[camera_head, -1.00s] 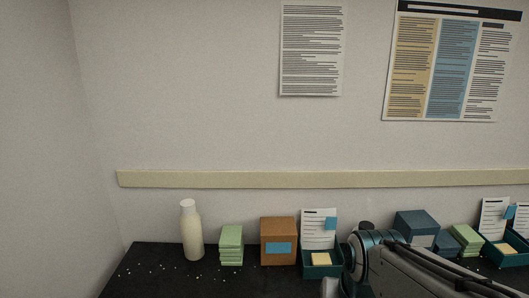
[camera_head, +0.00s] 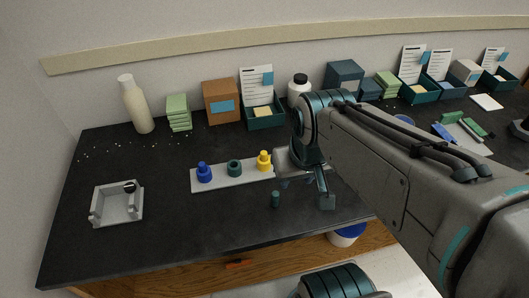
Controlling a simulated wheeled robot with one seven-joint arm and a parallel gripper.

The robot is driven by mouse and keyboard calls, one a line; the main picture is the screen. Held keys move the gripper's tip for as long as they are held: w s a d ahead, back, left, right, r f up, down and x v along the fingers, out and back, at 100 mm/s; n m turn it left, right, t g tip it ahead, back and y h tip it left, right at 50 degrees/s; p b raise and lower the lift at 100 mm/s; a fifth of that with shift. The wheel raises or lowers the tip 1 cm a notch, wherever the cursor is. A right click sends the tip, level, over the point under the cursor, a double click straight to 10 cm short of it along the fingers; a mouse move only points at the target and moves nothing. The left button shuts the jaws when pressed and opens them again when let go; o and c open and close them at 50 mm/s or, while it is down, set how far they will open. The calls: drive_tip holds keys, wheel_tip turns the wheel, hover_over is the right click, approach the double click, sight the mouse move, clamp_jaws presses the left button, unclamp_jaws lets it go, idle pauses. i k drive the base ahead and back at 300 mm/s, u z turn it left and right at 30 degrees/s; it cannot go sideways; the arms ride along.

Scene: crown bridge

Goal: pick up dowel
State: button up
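A small dark teal cylinder, which looks like the dowel (camera_head: 275,199), stands upright on the black worktop near the middle. My gripper (camera_head: 305,193) is just to its right, pointing down. One finger with a grey tip shows at the right; the other, at the left, is partly hidden by the hand. The fingers look spread, with nothing seen between them. The cylinder appears outside the fingers, though the gap in depth is hard to judge.
A pale strip (camera_head: 214,182) behind the dowel carries blue, teal and yellow pieces. A grey fixture (camera_head: 117,218) sits at the left. A cream bottle (camera_head: 137,107), green blocks (camera_head: 178,114), an orange box (camera_head: 221,102) and teal trays (camera_head: 265,121) line the wall. The front left worktop is clear.

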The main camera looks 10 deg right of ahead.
sight(263, 154)
drive_tip(key=k, duration=0.25)
drive_tip(key=z, duration=1.4)
drive_tip(key=k, duration=0.75)
drive_tip(key=u, duration=1.1)
drive_tip(key=i, duration=1)
drive_tip(key=z, duration=0.05)
